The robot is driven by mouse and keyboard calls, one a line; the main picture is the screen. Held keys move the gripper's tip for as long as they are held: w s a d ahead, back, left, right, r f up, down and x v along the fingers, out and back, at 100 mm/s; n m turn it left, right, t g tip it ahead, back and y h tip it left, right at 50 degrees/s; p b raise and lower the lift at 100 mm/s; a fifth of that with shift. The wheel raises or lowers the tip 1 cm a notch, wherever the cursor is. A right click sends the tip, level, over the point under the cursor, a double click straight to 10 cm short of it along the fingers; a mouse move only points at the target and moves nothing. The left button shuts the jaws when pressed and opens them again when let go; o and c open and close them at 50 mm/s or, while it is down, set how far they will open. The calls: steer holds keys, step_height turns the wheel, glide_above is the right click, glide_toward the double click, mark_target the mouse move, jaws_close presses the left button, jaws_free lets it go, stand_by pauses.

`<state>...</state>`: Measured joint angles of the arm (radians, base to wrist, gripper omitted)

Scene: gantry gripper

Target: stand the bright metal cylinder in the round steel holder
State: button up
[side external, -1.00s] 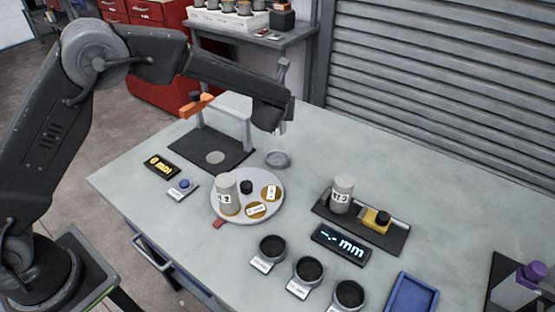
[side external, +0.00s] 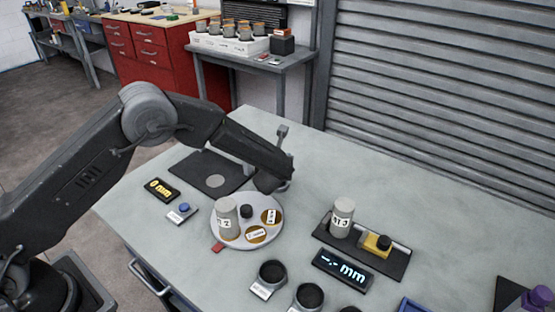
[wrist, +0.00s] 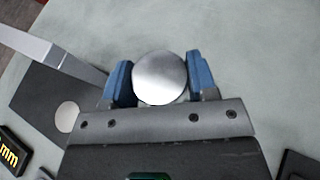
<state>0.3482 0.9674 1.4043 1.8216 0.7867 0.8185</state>
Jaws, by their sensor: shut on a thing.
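In the wrist view my gripper (wrist: 160,85) has its blue-padded fingers closed on both sides of a bright metal cylinder (wrist: 159,76). I see the cylinder's round top face; its lower part is hidden. In the side view my gripper (side external: 268,183) is low over the table, just behind the round light plate, and the held cylinder is hidden by my arm. A round steel ring stood on the table here in the earlier side view. It is now hidden, so I cannot tell whether the cylinder is in it, above it or beside it.
The light round plate (side external: 238,240) holds a grey labelled cylinder, a black knob and brass discs. A black base plate (side external: 200,177) with a grey bracket stands left. A black tray (side external: 385,262) holds another labelled cylinder and a yellow block. Dark cups (side external: 272,272) stand in front.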

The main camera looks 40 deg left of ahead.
steer(key=shift+r, duration=0.1)
steer(key=o, duration=1.3)
steer(key=shift+f, duration=0.2)
steer(key=shift+c, duration=0.2)
steer(key=shift+r, duration=0.25)
steer(key=v, duration=1.2)
